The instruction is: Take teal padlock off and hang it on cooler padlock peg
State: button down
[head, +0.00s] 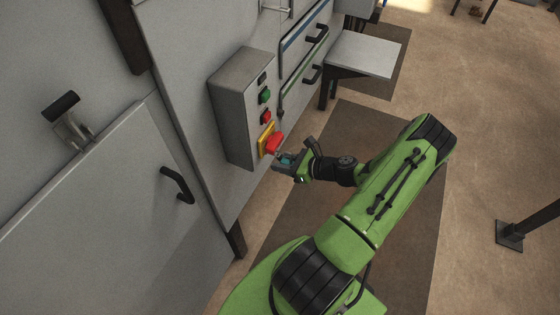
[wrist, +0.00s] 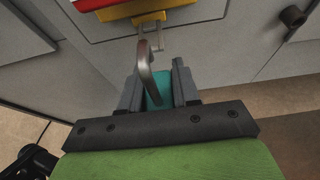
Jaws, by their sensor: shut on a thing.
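The teal padlock (head: 287,160) is between the fingers of my gripper (head: 289,165), just below the red switch handle (head: 273,143) with its yellow plate (head: 265,133) on the grey control box (head: 233,115). In the wrist view the teal padlock body (wrist: 158,92) sits between the two dark fingers, and its grey shackle (wrist: 145,62) rises above it. The shackle's upper end is close to a small metal tab under the yellow plate (wrist: 160,18). I cannot tell whether it still passes through the tab. I cannot make out the cooler padlock peg.
A large grey cabinet door with a black handle (head: 178,185) is at the left. Green and red buttons sit above the switch. A small grey table (head: 365,54) stands beyond. A dark mat (head: 345,150) lies on the floor. A post with a foot (head: 512,234) stands at the right.

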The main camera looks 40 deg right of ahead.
dwell(0.3)
jog(key=shift+s+d+p, duration=0.2)
jog(key=shift+s+d, duration=0.1)
jog(key=shift+s, duration=0.5)
jog(key=shift+s+d+p, duration=0.15)
jog(key=shift+s+d, duration=0.15)
jog(key=shift+s, duration=0.5)
jog(key=w+d+r+p, duration=0.2)
jog(key=d+r+p, duration=0.3)
jog(key=r, duration=0.6)
jog(key=w+d+r+p, duration=0.3)
jog(key=d+r+p, duration=0.2)
jog(key=r+p, duration=0.5)
jog(key=w+d+r+p, duration=0.3)
jog(key=d+r+p, duration=0.3)
jog(key=r, duration=0.6)
jog(key=shift+r+p, duration=0.15)
jog(key=shift+p, duration=1)
jog(key=shift+w+d, duration=0.1)
jog(key=shift+w, duration=0.1)
jog(key=shift+w+a, duration=0.3)
jog(key=shift+w, duration=0.55)
jog(key=shift+w+a, duration=0.35)
jog(key=shift+w, duration=0.5)
jog(key=shift+w+a, duration=0.3)
jog(key=shift+w, duration=0.55)
